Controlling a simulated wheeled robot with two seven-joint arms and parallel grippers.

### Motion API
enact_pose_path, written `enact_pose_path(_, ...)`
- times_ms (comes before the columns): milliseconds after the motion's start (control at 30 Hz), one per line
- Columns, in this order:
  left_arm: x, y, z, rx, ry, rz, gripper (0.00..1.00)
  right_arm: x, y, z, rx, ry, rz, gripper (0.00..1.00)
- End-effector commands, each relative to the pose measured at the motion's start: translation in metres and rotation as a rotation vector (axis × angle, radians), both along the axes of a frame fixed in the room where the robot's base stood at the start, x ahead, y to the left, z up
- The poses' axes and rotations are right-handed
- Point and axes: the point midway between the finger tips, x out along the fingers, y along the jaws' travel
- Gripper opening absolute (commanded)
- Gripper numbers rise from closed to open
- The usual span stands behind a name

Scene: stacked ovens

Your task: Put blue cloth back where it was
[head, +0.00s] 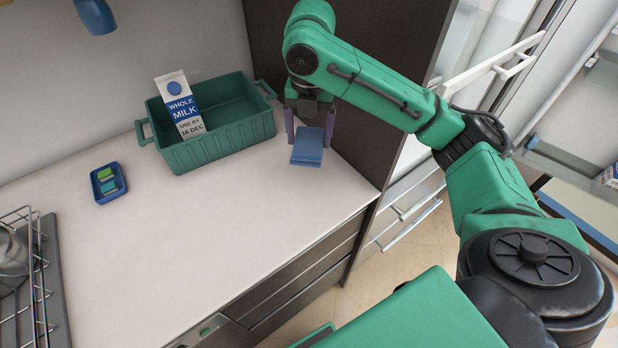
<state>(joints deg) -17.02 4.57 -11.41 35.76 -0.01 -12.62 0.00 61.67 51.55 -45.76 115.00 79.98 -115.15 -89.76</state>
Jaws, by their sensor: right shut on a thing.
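The blue cloth (308,148) is a folded blue piece at the right end of the white counter, next to the dark side panel. My right gripper (307,127) is directly above it, pointing down, with its fingers on either side of the cloth and shut on it. The cloth's lower edge is at or very close to the counter; I cannot tell whether it touches. My left gripper is not in view.
A green crate (222,151) with a milk carton (181,104) stands left of the cloth. A wire rack (38,275) is at the left edge. The counter's front middle (200,235) is clear.

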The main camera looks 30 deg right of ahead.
Motion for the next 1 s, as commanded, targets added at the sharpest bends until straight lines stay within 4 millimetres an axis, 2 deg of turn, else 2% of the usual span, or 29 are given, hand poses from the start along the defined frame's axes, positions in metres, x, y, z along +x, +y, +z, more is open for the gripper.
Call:
enact_pose_path(33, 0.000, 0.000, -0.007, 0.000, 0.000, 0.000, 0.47, -0.001, 0.001, -0.020, 0.002, 0.007, 0.001, 0.28)
enact_pose_path(200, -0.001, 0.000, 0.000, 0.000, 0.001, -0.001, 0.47, -0.001, 0.000, -0.062, -0.001, 0.004, -0.001, 0.28)
enact_pose_path(367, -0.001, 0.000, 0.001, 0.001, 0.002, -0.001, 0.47, -0.001, 0.000, -0.087, -0.001, 0.002, -0.001, 0.28)
enact_pose_path(500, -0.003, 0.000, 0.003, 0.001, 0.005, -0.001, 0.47, -0.001, 0.000, -0.114, -0.001, 0.004, -0.001, 0.28)
enact_pose_path(600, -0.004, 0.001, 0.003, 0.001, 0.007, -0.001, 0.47, 0.000, 0.000, -0.122, 0.000, 0.000, -0.001, 0.28)
enact_pose_path(867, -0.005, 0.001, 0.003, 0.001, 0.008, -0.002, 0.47, 0.000, 0.000, -0.124, 0.000, 0.000, 0.000, 0.28)
enact_pose_path(900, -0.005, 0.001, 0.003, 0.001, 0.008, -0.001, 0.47, 0.000, 0.000, -0.125, 0.001, -0.001, -0.001, 0.84)
enact_pose_path(933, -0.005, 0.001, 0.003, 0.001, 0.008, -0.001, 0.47, 0.000, 0.000, -0.125, 0.001, -0.001, 0.000, 0.95)
enact_pose_path(967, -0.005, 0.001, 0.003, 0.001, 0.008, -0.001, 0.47, 0.000, 0.000, -0.124, 0.001, -0.001, 0.000, 1.00)
enact_pose_path(1000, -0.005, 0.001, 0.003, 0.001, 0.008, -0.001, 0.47, 0.000, 0.000, -0.124, 0.001, -0.001, 0.000, 1.00)
